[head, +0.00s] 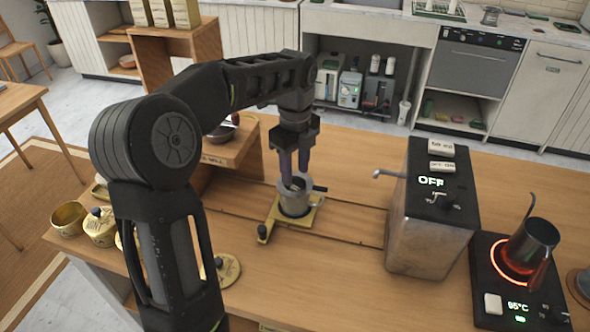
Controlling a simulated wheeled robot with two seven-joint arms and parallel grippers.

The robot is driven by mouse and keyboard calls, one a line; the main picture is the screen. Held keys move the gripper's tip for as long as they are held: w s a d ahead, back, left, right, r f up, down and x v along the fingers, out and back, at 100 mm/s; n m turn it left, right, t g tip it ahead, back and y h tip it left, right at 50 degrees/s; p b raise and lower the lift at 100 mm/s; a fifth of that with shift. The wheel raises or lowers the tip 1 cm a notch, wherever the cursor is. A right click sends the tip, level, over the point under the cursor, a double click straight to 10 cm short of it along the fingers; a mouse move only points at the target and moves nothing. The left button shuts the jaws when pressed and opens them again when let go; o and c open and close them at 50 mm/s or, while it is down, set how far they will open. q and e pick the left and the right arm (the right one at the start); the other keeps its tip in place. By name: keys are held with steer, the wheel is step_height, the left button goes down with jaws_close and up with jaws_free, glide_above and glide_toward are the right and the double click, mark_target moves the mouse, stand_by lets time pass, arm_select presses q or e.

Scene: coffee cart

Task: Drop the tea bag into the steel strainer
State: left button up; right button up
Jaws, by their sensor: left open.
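A steel cup-shaped vessel with a side handle, apparently the strainer (294,206), stands upright on a small yellow stand (272,216) in the middle of the counter. My left gripper (294,180) points straight down over it, with its fingertips at or just inside the rim. Its two fingers are apart. A small pale patch shows between the fingertips at the vessel's mouth; I cannot tell whether it is the tea bag. No tea bag is clearly visible elsewhere. My right gripper is not in view.
A metal dispenser box (432,240) marked OFF stands to the right, its spout toward the strainer. Beyond it a steel pitcher (533,243) sits on a glowing hot plate (485,300) reading 95°C. Yellow tins (70,218) stand at the left edge.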

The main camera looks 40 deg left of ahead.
arm_select(q)
step_height(320, 180, up, 7)
steer(key=p, duration=0.2)
steer(key=shift+p, duration=0.35)
